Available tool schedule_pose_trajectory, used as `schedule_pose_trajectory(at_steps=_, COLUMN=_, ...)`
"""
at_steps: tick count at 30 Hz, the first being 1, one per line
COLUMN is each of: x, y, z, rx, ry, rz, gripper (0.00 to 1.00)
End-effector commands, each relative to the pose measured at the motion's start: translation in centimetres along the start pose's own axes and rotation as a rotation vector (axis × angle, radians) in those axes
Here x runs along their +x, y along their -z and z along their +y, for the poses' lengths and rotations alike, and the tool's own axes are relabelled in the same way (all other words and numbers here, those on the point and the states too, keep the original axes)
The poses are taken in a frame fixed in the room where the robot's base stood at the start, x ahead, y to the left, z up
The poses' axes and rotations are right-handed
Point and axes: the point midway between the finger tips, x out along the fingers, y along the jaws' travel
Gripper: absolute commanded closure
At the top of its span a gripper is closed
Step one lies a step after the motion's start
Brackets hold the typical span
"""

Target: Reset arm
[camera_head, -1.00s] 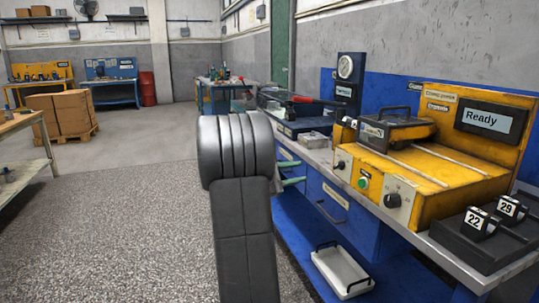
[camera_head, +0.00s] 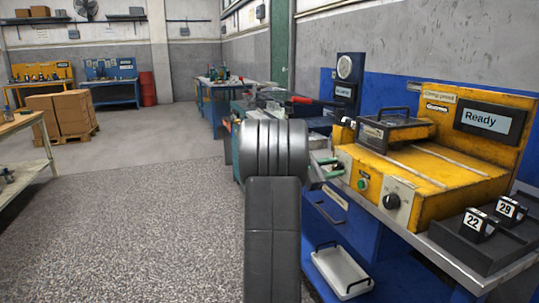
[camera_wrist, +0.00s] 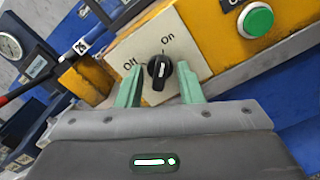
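My gripper (camera_wrist: 160,88) is open in the wrist view, with its two green fingers spread. A black rotary knob (camera_wrist: 159,70) on a white plate marked "Off" and "On" shows between and just beyond the fingertips. I cannot tell whether they touch it. In the head view my gripper (camera_head: 327,170) is at the left front of the yellow machine (camera_head: 455,185), beside its green button (camera_head: 362,184). That button also shows in the wrist view (camera_wrist: 256,20). The arm is raised in front of the bench, not folded back. The machine's screen (camera_head: 488,120) reads "Ready".
A second knob (camera_head: 392,202) sits right of the green button. Blocks marked 22 (camera_head: 474,222) and 29 (camera_head: 508,208) stand at the bench's right. A white tray (camera_head: 343,272) lies on the lower shelf. Cardboard boxes (camera_head: 62,113) stand on a pallet.

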Motion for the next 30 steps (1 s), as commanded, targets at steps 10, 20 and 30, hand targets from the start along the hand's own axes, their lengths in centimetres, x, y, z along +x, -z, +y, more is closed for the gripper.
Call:
schedule_pose_trajectory(at_steps=10, x=0.01, y=-0.37, z=0.18, rx=-0.287, ry=0.001, rz=0.001, gripper=0.66)
schedule_pose_trajectory(at_steps=20, x=0.00, y=-0.42, z=0.14, rx=-0.578, ry=0.001, rz=0.001, gripper=0.66)
schedule_pose_trajectory(at_steps=30, x=-0.01, y=-0.39, z=0.09, rx=-0.910, ry=0.000, rz=0.001, gripper=0.66)
